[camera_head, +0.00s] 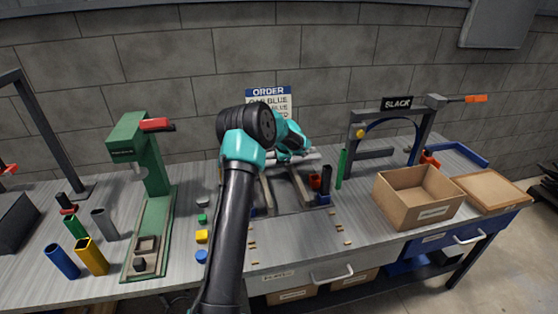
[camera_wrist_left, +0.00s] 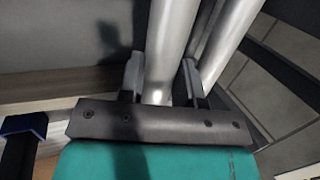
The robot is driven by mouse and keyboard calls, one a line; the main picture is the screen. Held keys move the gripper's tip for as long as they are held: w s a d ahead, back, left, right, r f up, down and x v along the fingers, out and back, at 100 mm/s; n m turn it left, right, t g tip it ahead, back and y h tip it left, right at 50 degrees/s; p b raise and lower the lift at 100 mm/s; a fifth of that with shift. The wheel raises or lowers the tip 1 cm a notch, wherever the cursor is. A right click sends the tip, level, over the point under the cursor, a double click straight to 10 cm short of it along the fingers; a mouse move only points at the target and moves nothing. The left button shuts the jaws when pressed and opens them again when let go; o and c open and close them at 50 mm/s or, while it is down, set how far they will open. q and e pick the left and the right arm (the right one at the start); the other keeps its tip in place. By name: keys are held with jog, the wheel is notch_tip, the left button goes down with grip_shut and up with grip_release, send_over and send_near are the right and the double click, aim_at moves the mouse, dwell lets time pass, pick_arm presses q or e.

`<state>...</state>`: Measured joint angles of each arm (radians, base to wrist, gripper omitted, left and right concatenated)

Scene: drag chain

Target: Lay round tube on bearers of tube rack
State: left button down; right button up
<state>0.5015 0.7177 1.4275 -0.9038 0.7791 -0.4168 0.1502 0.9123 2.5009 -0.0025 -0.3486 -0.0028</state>
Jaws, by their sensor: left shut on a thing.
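My left gripper (camera_wrist_left: 163,78) is shut on a grey round tube (camera_wrist_left: 172,40), which runs between its two fingers in the left wrist view. A second grey tube (camera_wrist_left: 232,40) lies close beside it, to the right of the right finger. In the head view the gripper is over the back of the tube rack, mostly hidden by my arm. A piece of grey tube (camera_head: 308,157) shows to the right of it. The dark bearers of the tube rack (camera_head: 301,190) run forward below. I cannot tell whether the held tube touches the bearers. My right gripper is in neither view.
A green press (camera_head: 150,170) stands at the left, with coloured tubes (camera_head: 92,257) before it. A green upright post (camera_head: 341,169) and a dark frame (camera_head: 418,140) stand right of the rack. An open cardboard box (camera_head: 420,196) sits at the right. The front middle bench (camera_head: 310,238) is mostly clear.

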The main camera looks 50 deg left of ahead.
pick_arm(q)
jog(key=c, duration=0.7)
grip_release()
jog(key=v, duration=1.7)
jog(key=shift+d+r, duration=0.1)
jog(key=shift+r, duration=0.15)
